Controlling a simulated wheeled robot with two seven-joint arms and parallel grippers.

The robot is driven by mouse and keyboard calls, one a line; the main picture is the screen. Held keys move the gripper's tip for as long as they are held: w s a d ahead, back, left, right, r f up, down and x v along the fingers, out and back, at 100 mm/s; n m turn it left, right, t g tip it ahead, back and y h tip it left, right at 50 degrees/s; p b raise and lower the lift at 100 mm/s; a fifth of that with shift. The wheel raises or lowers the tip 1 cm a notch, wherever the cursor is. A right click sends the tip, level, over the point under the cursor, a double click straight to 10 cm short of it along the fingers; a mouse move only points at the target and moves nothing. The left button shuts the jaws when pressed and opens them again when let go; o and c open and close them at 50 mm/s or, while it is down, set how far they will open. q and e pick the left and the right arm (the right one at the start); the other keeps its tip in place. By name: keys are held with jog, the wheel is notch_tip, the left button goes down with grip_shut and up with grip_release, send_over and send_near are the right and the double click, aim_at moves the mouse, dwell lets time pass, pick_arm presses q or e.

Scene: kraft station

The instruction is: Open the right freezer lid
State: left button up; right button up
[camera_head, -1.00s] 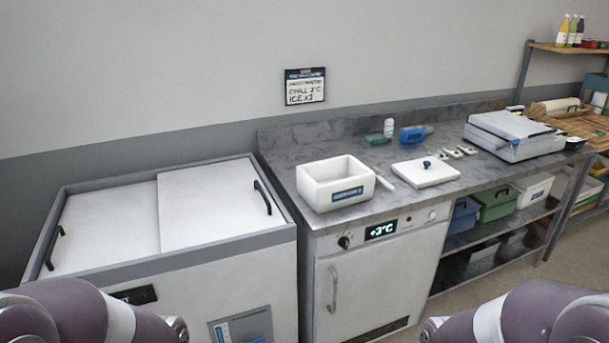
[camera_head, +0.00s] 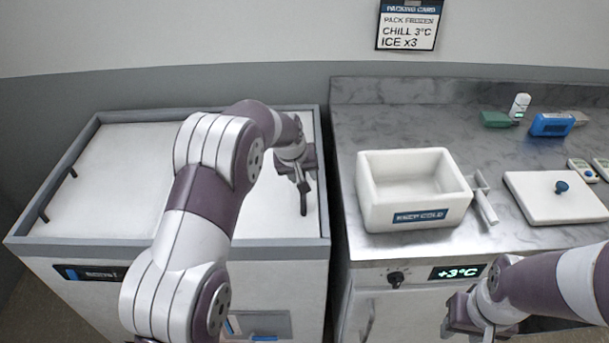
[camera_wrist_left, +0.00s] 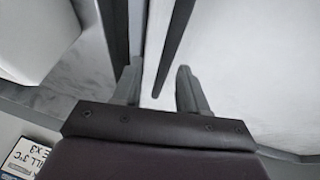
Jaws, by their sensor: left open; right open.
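The chest freezer (camera_head: 285,247) stands at the left in the head view with two white lids, both closed. The right lid (camera_head: 272,205) is partly hidden by my left arm. Its dark bar handle (camera_head: 304,200) is near the right edge. My left gripper (camera_head: 299,180) is open over this handle. In the left wrist view the dark handle bar (camera_wrist_left: 176,42) lies in line with the gap between the open fingers (camera_wrist_left: 160,88); contact cannot be told. My right gripper (camera_head: 462,322) is low at the bottom right, in front of the counter, away from the freezer.
The left lid (camera_head: 115,165) has a dark handle at its left edge. Right of the freezer is a marble counter (camera_head: 345,130) with a white cool box (camera_head: 415,190) and a loose white lid (camera_head: 550,200). A packing card (camera_head: 406,27) hangs on the wall.

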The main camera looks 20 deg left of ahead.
pick_arm(q)
jog(key=shift+s+a+f, duration=0.1)
jog(key=shift+a+f, duration=0.15)
jog(key=shift+f, duration=0.4)
jog(key=shift+s+a, duration=0.1)
jog(key=shift+s, duration=0.15)
jog(key=shift+w+f, duration=0.15)
jog(key=shift+w, duration=0.05)
jog(key=shift+w+d+f, duration=0.1)
jog(key=shift+w+d, duration=0.1)
jog(key=shift+d, duration=0.05)
jog(key=shift+c, duration=1.2)
jog(key=c, duration=0.5)
jog(key=shift+a, duration=0.1)
grip_shut()
pick_arm(e)
jog(key=shift+s+a+r, duration=0.35)
jog(key=shift+s, duration=0.2)
pick_arm(q)
jog(key=shift+a, duration=0.1)
